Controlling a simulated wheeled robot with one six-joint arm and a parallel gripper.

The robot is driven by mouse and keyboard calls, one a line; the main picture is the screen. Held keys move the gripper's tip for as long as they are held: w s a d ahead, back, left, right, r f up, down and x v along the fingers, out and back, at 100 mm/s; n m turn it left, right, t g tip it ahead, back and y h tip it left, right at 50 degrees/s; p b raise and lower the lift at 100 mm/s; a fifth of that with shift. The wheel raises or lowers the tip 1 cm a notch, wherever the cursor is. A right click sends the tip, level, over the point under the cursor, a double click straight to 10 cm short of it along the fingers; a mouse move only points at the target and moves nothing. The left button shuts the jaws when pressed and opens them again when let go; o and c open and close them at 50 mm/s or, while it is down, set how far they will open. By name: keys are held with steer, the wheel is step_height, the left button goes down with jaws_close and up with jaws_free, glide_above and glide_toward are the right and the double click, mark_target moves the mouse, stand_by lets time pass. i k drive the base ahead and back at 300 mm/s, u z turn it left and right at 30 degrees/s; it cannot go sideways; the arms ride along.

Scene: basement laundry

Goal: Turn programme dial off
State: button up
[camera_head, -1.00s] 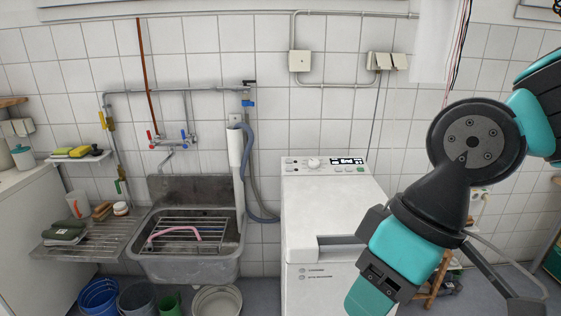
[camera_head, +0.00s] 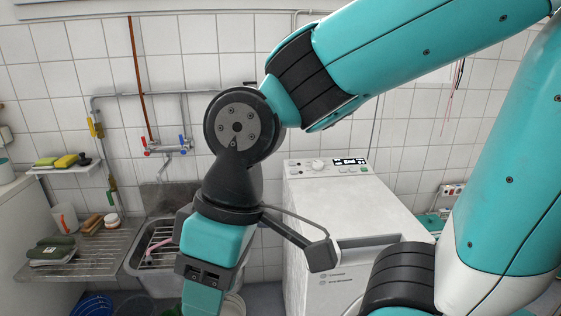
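The programme dial (camera_head: 318,165) is a round white knob on the control panel at the back of the white top-loading washing machine (camera_head: 350,205). A dark display and small buttons sit to its right. Which way the dial points is too small to tell. My gripper (camera_head: 203,300) hangs down at the lower middle left, in front of the sink and left of the machine, apart from the dial. Its fingertips are cut off by the bottom edge, so its opening does not show.
A metal sink (camera_head: 150,262) with a rack is partly hidden behind my arm. A draining board (camera_head: 85,250) with brushes and a cup lies left of it. Taps (camera_head: 168,146) and pipes run along the tiled wall. The machine's lid is clear.

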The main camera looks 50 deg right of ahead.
mark_target(317, 165)
steer(key=z, duration=0.4)
steer(key=i, duration=0.9)
steer(key=z, duration=0.9)
